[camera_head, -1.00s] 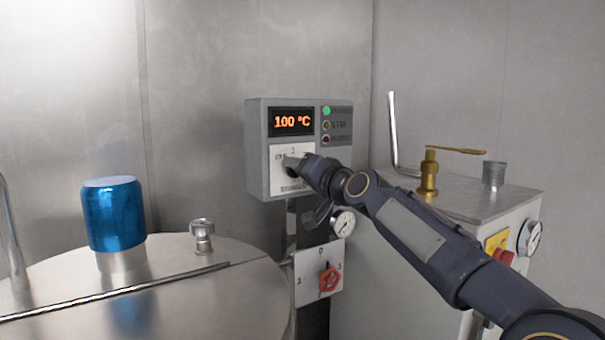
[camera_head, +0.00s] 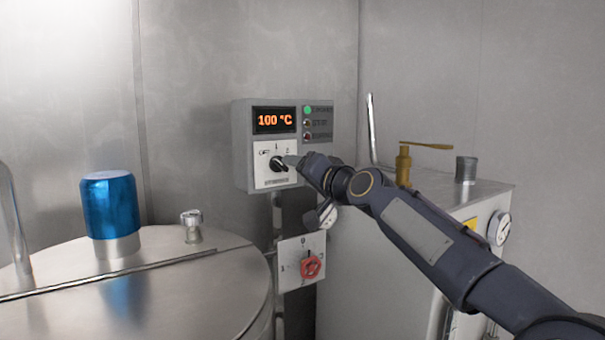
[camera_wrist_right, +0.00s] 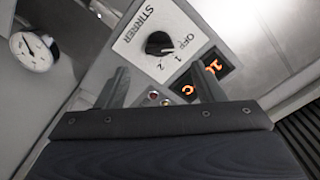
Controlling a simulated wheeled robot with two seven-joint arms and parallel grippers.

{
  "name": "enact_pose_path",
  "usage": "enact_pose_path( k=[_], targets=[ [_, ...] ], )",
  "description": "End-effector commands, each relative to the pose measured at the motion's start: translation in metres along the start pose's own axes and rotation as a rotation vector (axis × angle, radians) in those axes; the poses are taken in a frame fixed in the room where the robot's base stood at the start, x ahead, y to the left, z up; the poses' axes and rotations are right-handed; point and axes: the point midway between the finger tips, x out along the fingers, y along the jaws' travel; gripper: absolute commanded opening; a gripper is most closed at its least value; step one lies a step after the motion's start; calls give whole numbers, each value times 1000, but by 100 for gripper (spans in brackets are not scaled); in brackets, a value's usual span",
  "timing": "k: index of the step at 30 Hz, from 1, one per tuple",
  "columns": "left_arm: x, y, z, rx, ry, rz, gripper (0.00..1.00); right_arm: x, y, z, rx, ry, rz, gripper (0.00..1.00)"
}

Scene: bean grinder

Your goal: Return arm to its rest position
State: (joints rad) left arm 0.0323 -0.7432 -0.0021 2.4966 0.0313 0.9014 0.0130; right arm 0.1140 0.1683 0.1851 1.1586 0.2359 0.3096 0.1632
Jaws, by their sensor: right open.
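My right arm (camera_head: 420,232) reaches in from the lower right. My right gripper (camera_head: 292,161) is just right of the black stirrer knob (camera_head: 279,164) on the grey control box (camera_head: 242,150). In the right wrist view the knob (camera_wrist_right: 158,43) sits on a white plate marked STIRRER, with OFF, 1 and 2. There my right gripper's fingers (camera_wrist_right: 162,86) are spread apart with nothing between them, and the knob is clear of both. The box's display (camera_head: 274,120) reads 100 °C. My left gripper is not in view.
Below the box is a red knob (camera_head: 311,267) on a white plate. A steel vessel (camera_head: 225,270) with a blue cap (camera_head: 110,205) stands left. A metal cabinet with a brass lever (camera_head: 404,165) and a gauge (camera_head: 499,229) stands behind my arm.

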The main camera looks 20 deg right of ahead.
Motion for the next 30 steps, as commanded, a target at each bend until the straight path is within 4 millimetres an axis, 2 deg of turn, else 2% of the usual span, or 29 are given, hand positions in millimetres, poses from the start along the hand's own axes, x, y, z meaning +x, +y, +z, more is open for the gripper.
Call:
enact_pose_path(
  k=[13, 17, 20, 30],
  targets=[
    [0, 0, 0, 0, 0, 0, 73, -1, 0, 1, -2, -4, 2, 62],
    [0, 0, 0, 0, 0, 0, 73, -19, 4, 21, -34, -63, 28, 62],
    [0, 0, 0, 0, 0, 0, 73, -56, 16, 60, -85, -174, 78, 62],
    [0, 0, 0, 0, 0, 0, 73, -228, 94, 233, -214, -623, 270, 62]
  ],
)
